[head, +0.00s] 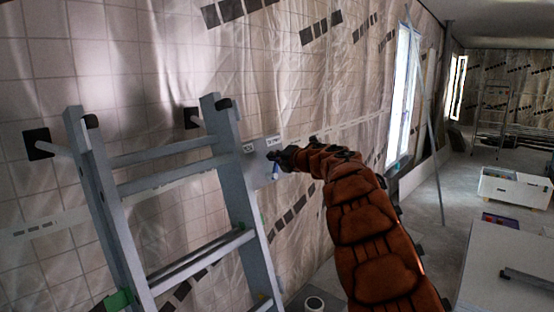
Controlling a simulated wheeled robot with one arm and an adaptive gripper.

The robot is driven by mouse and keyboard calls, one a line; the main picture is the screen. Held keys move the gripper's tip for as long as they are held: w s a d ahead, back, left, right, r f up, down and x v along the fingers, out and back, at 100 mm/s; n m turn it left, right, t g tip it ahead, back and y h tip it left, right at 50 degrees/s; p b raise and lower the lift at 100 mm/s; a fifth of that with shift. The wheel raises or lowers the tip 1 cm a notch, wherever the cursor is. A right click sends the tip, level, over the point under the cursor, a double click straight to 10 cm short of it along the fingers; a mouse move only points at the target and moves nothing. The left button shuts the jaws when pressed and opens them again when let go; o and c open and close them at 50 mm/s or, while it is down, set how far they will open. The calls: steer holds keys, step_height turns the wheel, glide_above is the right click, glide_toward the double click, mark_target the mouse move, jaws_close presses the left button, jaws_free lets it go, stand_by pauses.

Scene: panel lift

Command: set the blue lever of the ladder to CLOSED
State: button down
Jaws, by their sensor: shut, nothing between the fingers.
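The grey ladder (245,187) leans at the left against the plastic-covered wall. A light plate (259,174) with small labels is beside its right rail near the top. The blue lever (275,171) shows at this plate, just below my gripper's tip, and appears to point downward. My gripper (272,156) is shut and small in view, at the plate's right side close to the lever. I cannot tell whether it touches the lever. The label wording is too small to read. My orange-covered arm hides part of the wall behind it.
Two dark wall pads (38,144) stand behind the ladder top. A white table (507,262) is at the lower right, with a white box (515,188) beyond it. A thin pole (438,185) stands by the windows. Grey floor is open between them.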

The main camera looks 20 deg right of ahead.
steer(key=a, duration=0.1)
steer(key=a+r, duration=0.1)
steer(key=shift+s+a+r, duration=0.3)
steer(key=s+d+r+b, duration=0.2)
steer(key=s+r+b, duration=0.1)
steer(key=s, duration=0.5)
steer(key=shift+s+d+r, duration=0.3)
steer(key=shift+s+r, duration=0.1)
steer(key=shift+r, duration=0.15)
